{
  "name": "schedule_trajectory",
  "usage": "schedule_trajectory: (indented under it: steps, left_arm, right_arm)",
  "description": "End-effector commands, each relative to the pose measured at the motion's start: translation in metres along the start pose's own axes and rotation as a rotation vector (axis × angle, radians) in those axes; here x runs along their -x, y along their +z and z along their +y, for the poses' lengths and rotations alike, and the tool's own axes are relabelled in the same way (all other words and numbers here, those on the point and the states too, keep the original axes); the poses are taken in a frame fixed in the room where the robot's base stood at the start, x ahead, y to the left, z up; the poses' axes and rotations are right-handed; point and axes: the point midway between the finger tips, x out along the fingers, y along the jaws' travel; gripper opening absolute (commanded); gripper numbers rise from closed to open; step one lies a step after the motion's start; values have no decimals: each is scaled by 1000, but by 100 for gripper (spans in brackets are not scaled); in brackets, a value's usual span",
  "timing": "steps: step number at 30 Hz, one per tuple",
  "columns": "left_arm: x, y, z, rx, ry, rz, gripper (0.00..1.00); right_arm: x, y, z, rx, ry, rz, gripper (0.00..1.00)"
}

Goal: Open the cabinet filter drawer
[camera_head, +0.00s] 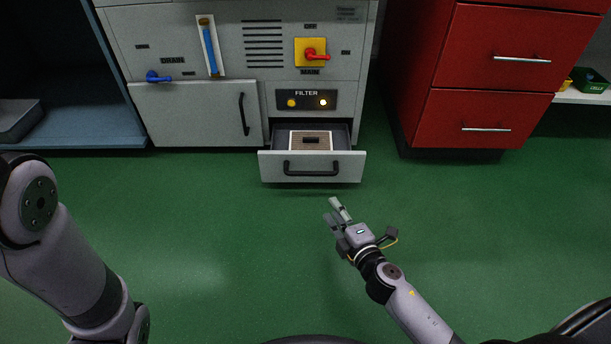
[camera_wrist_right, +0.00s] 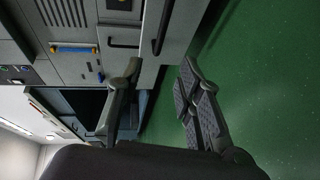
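The cabinet filter drawer (camera_head: 273,167) stands pulled out below the FILTER panel (camera_head: 306,100), with a framed beige filter (camera_head: 310,140) inside. Its front carries a black bar handle (camera_head: 311,169). My right gripper (camera_head: 334,211) is in front of the drawer, nearer to me and a little right of the handle, apart from it. In the right wrist view the fingers of my right gripper (camera_wrist_right: 160,68) are spread with nothing between them; the drawer handle (camera_wrist_right: 162,27) shows beyond the fingertips. My left arm shows at the left, but its gripper is outside the view.
Left of the drawer is a shut cabinet door (camera_head: 190,115) with a black handle (camera_head: 244,114). Above are a red-and-yellow main switch (camera_head: 311,54) and a blue drain lever (camera_head: 158,77). A red drawer unit (camera_head: 470,120) stands right. The green floor (camera_head: 220,240) before the drawer is clear.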

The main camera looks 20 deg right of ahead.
Motion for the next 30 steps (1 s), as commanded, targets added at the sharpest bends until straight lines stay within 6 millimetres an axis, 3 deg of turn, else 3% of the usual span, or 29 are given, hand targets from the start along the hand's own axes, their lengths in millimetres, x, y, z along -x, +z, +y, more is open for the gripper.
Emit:
schedule_trajectory:
  steps: [8,24,30]
  left_arm:
    - [1,-3,1,-1,2,6,40]
    - [26,-11,6,-1,2,6,40]
    - [36,-15,8,0,3,7,40]
  right_arm:
    - [-20,6,-5,16,-3,-4,33]
    - [-127,6,-8,16,-3,-5,33]
    - [-157,6,-8,15,-4,-5,33]
